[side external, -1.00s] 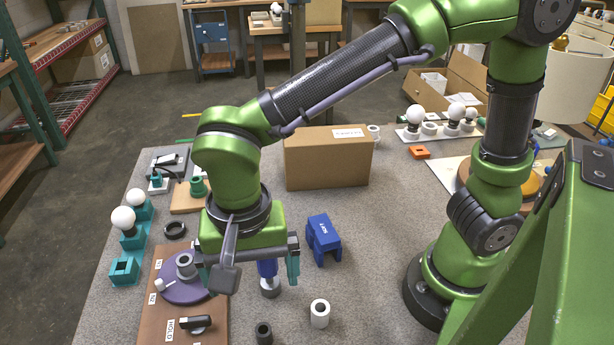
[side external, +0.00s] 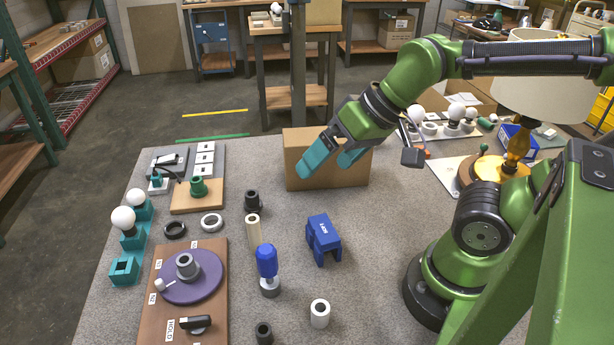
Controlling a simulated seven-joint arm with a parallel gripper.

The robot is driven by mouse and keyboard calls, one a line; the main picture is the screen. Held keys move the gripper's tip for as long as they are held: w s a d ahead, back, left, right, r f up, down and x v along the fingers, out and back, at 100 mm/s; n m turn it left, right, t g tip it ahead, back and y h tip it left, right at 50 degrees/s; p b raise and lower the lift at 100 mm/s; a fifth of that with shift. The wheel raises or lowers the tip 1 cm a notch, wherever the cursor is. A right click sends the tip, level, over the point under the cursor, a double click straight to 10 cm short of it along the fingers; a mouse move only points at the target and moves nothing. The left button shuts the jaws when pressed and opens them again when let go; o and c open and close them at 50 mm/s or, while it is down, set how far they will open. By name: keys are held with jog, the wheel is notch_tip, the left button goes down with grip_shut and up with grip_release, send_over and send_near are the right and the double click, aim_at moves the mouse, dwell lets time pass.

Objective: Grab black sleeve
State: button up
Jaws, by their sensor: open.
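One black sleeve (side external: 263,333) is at the front edge of the view, left of a white sleeve (side external: 320,313). Another dark, hollow part (side external: 252,202) stands further back, just behind a cream tube (side external: 253,227). I cannot tell which one the task names. My gripper (side external: 325,164) is open, with teal fingers apart and nothing between them. It is raised and tilted in front of the cardboard box, away from both dark parts.
A blue-capped part (side external: 267,269) and a blue block (side external: 323,240) stand mid-table. At left are a wooden board with a purple disc (side external: 205,284), a black ring (side external: 175,230), a white ring (side external: 212,223) and bulbs in teal holders. A cardboard box (side external: 300,146) stands behind.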

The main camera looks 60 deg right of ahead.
jog(key=shift+s+d+r+m+t, duration=0.1)
jog(key=shift+d+r+m+t, duration=0.15)
jog(key=shift+d, duration=0.2)
jog(key=shift+s+d+r+m+t, duration=0.15)
jog(key=shift+d+m, duration=0.1)
jog(key=shift+d, duration=0.2)
jog(key=shift+c, duration=0.2)
jog(key=shift+w+d+r+h, duration=0.1)
jog(key=shift+d+r+h, duration=0.1)
jog(key=shift+d+h, duration=0.1)
jog(key=shift+c, duration=1.1)
jog(key=shift+d, duration=0.1)
jog(key=c, duration=0.6)
jog(key=shift+o, duration=0.2)
jog(key=n+g+h, duration=0.2)
jog(key=n+g, duration=0.5)
jog(key=n, duration=0.3)
send_over(263, 331)
notch_tip(263, 331, down, 8)
notch_tip(263, 331, down, 11)
jog(key=shift+r, duration=0.1)
jog(key=shift+s+a+f, duration=0.1)
jog(key=shift+s+f, duration=0.05)
jog(key=shift+f, duration=0.7)
jog(key=shift+s+a+f, duration=0.1)
jog(key=shift+f, duration=0.8)
jog(key=shift+s+a+f, duration=0.1)
jog(key=shift+s+f, duration=0.05)
jog(key=shift+f, duration=0.7)
